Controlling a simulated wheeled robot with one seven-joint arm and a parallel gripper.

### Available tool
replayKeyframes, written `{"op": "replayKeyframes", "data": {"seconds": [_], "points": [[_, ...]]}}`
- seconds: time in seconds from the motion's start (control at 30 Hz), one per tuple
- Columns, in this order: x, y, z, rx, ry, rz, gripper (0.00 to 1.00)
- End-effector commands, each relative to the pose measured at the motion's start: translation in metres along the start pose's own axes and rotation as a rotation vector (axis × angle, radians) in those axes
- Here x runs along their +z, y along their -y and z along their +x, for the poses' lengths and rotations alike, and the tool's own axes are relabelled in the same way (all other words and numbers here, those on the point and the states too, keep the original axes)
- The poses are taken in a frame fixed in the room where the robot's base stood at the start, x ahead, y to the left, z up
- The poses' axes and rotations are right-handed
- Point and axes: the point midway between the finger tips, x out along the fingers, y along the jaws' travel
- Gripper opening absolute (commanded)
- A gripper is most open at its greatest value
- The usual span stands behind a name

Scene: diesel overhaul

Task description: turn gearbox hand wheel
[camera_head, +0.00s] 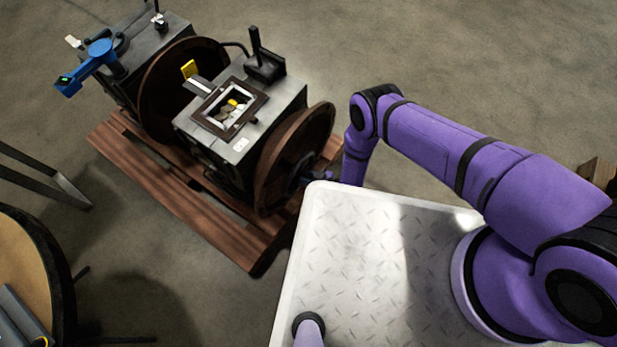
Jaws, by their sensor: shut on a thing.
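The gearbox (215,145) is a dark grey block with a pale grey top on a wooden pallet. A large brown hand wheel (283,160) stands upright on its right end. My purple arm reaches over and down beside this wheel. My gripper (309,179) is at the wheel's right face, low and small in the picture, and is shut on the hand wheel. Its fingers are too small and too hidden to show which part of the wheel they hold. The gearbox top has a brown-framed open window (229,108) with pale and yellow bits inside.
A second brown wheel (165,90) stands between the gearbox and another grey block (150,45), which carries a blue tool (92,60). The pallet (190,210) juts out in front. A round table (22,262) is at lower left. Bare floor lies behind.

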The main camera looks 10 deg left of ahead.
Motion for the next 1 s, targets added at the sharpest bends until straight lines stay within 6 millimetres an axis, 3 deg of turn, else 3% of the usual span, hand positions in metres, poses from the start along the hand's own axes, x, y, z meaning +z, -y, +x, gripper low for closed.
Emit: {"op": "replayKeyframes", "data": {"seconds": [0.1,0.13,0.23,0.63,1.0], "points": [[0.0,0.0,0.0,-0.001,0.0,0.0,0.0],[0.0,0.0,0.0,-0.001,0.0,0.0,0.28],[0.0,0.0,0.0,-0.001,0.0,0.001,0.51],[0.0,-0.001,-0.008,0.0,0.001,0.002,0.51],[0.0,-0.001,-0.072,0.001,0.002,0.004,0.51]]}}
